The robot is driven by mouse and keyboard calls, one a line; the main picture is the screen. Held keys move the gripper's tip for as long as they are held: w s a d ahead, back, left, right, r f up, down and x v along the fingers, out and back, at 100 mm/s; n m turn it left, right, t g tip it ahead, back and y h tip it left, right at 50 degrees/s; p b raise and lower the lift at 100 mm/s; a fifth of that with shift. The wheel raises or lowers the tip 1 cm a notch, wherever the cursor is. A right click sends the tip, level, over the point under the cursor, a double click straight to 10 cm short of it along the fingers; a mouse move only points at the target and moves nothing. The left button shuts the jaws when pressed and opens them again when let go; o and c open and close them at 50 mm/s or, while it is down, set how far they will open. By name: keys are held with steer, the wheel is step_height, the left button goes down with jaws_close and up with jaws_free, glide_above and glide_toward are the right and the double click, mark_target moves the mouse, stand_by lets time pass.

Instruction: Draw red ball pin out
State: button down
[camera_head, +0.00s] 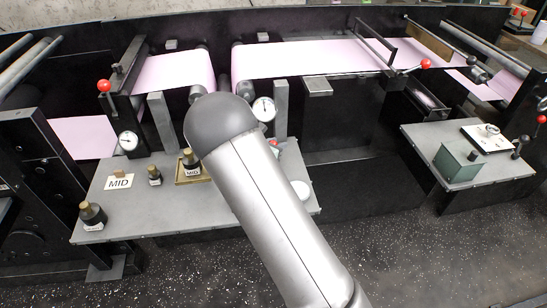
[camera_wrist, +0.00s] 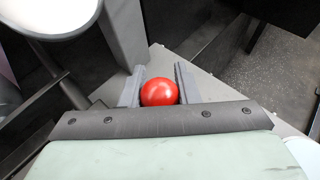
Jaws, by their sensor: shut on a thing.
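The red ball pin's ball (camera_wrist: 159,92) sits between the two fingers of my gripper (camera_wrist: 159,72) in the wrist view. My gripper is shut on it, with one grey finger on each side. The pin's shaft below the ball is hidden. In the head view my arm covers the gripper, and only a bit of red (camera_head: 274,143) shows at the arm's right edge, over the grey table (camera_head: 240,215).
Dial gauges (camera_head: 264,109) and grey posts (camera_head: 281,108) stand close to my arm. Red-knobbed levers (camera_head: 104,87) and pink web (camera_head: 310,60) lie behind.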

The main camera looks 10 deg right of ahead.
steer(key=shift+r+p, duration=0.95)
steer(key=shift+r, duration=0.7)
